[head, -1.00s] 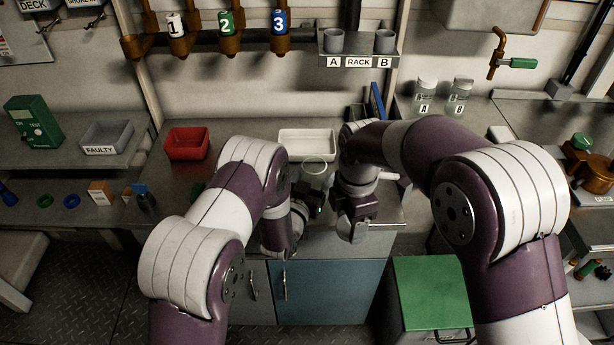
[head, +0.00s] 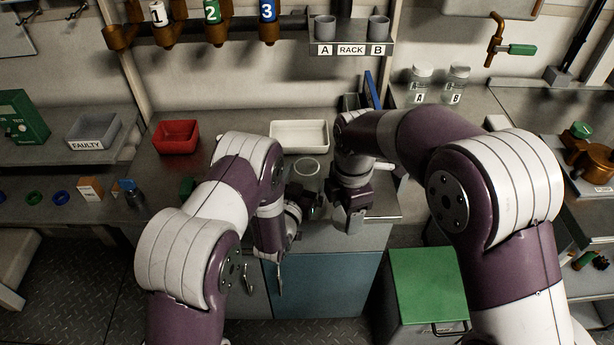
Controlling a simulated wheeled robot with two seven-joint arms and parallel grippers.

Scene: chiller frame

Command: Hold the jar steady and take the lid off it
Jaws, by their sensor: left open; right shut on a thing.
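Two clear jars with pale lids, labelled A (head: 420,85) and B (head: 456,85), stand on the right-hand counter at the back, away from both grippers. A pale ring (head: 307,168) shows on the middle counter just beyond my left gripper; I cannot tell whether it is a jar rim or a marking. My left gripper (head: 312,203) is open over the front of that counter, its fingers mostly hidden by its wrist. My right gripper (head: 352,220) is to its right, pointing down near the counter's front edge. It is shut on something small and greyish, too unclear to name.
A white tray (head: 300,122) and a red bin (head: 176,122) stand at the back of the counter. A blue upright item (head: 371,90) is behind my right wrist. A green-topped box (head: 428,275) stands on the floor at right.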

